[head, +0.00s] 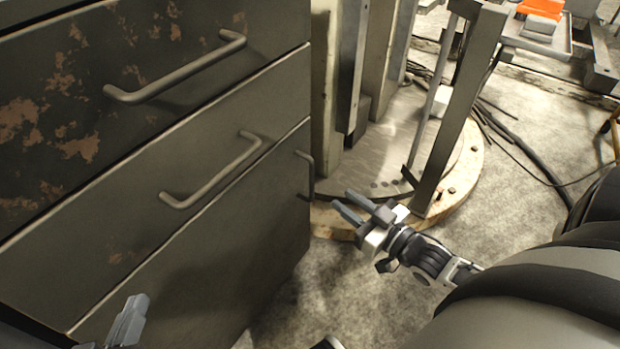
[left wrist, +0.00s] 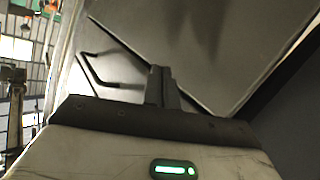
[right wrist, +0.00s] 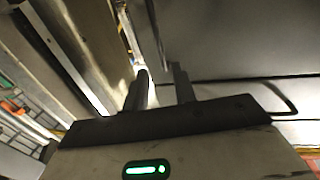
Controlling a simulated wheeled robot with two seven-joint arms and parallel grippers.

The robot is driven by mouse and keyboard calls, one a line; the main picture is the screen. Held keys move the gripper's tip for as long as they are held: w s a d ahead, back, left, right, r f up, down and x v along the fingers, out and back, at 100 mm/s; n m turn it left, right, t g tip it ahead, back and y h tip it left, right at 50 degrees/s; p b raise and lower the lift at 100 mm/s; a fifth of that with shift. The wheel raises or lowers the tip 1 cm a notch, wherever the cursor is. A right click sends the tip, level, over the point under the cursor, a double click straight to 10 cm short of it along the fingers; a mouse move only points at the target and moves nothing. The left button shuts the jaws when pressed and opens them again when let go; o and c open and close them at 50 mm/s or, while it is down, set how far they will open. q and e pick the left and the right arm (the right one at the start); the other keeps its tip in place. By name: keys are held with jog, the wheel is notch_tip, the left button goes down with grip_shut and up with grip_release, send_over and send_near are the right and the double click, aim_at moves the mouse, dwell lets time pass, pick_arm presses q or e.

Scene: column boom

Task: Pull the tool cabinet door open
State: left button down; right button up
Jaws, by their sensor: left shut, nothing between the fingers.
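The dark tool cabinet has a lower door panel (head: 215,250) that looks closed, with a vertical bar handle (head: 307,174) near its right edge. My right gripper (head: 342,205) is open and empty, just right of and below that handle, apart from it. The right wrist view shows its two fingers (right wrist: 160,85) spread, with a bar handle (right wrist: 287,108) off to the right. My left gripper (head: 137,305) is shut and empty in front of the door's lower left. In the left wrist view its fingers (left wrist: 162,82) are together, with a bar handle (left wrist: 95,72) to their left.
Above the door are a drawer with a handle (head: 212,175) and a rust-patched top drawer with a handle (head: 175,75). A column stands on a round base plate (head: 460,190) right of the cabinet. Cables (head: 525,150) lie on the floor behind. Floor in front is clear.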

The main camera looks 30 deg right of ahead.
aim_at(313, 178)
jog(key=w+b, duration=0.1)
jog(key=w, duration=0.2)
jog(key=w+a+b, duration=0.1)
jog(key=w, duration=0.3)
jog(key=w+a+b, duration=0.1)
jog(key=w, duration=0.2)
jog(key=shift+w+f, duration=0.1)
jog(key=shift+w, duration=0.25)
jog(key=shift+w+a, duration=0.1)
pick_arm(q)
jog(key=shift+w+d+r+n+t+h, duration=0.25)
jog(key=shift+d+r+n+t+h, duration=0.25)
jog(key=shift+r+n+h, duration=0.15)
pick_arm(e)
grip_shut()
